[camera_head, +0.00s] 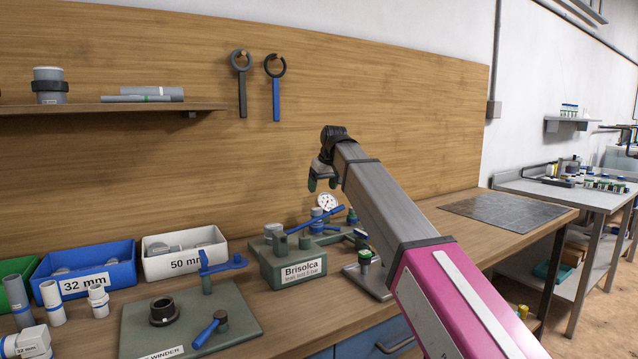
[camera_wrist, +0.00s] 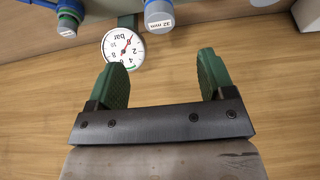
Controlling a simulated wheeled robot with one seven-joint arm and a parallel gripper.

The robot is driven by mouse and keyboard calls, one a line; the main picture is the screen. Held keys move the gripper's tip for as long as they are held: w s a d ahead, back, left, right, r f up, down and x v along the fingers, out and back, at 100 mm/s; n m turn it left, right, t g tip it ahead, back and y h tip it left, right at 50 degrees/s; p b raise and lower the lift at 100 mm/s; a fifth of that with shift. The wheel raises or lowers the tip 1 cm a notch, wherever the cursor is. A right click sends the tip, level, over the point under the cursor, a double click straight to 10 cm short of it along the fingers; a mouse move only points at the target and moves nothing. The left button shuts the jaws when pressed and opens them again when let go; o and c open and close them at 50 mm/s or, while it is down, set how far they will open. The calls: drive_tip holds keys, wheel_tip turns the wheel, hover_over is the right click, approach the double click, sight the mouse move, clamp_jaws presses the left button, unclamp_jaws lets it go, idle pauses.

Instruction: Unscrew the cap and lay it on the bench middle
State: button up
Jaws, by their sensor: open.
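My gripper (camera_head: 322,183) hangs above the Brisolca leak-test fixture (camera_head: 292,270), its green fingers apart and empty. In the wrist view my gripper (camera_wrist: 161,72) is open with nothing between the fingers. A grey piece marked 32 mm with a blue ring (camera_wrist: 158,17) shows at the top edge, beyond the fingertips; it looks like a cap, but I cannot be sure. A round white pressure gauge (camera_wrist: 123,48) is left of it, and shows on the fixture in the head view (camera_head: 327,202). The wooden bench (camera_head: 430,225) runs below.
Blue (camera_head: 85,272) and white (camera_head: 185,252) bins stand at the left. A green winder board (camera_head: 190,325) lies in front, with a blue-handled tool (camera_head: 210,328). A dark grey mat (camera_head: 505,210) lies on the right of the bench. Two ring wrenches (camera_head: 276,95) hang on the wooden wall.

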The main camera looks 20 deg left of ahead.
sight(316, 208)
drive_tip(key=x, duration=1)
drive_tip(key=shift+a+f, duration=0.1)
drive_tip(key=shift+f, duration=0.1)
drive_tip(key=shift+c, duration=0.3)
drive_tip(key=c, duration=1)
drive_tip(key=n, duration=0.2)
drive_tip(key=n+g+y, duration=0.1)
drive_tip(key=n, duration=0.1)
drive_tip(key=shift+n+g, duration=0.3)
drive_tip(key=shift+n, duration=0.1)
drive_tip(key=shift+c, duration=0.2)
drive_tip(key=shift+a, duration=0.1)
drive_tip(key=n, duration=0.2)
drive_tip(key=n+g, duration=0.1)
drive_tip(key=shift+w+n+g, duration=0.15)
drive_tip(key=shift+n+g, duration=0.15)
drive_tip(key=shift+n, duration=0.4)
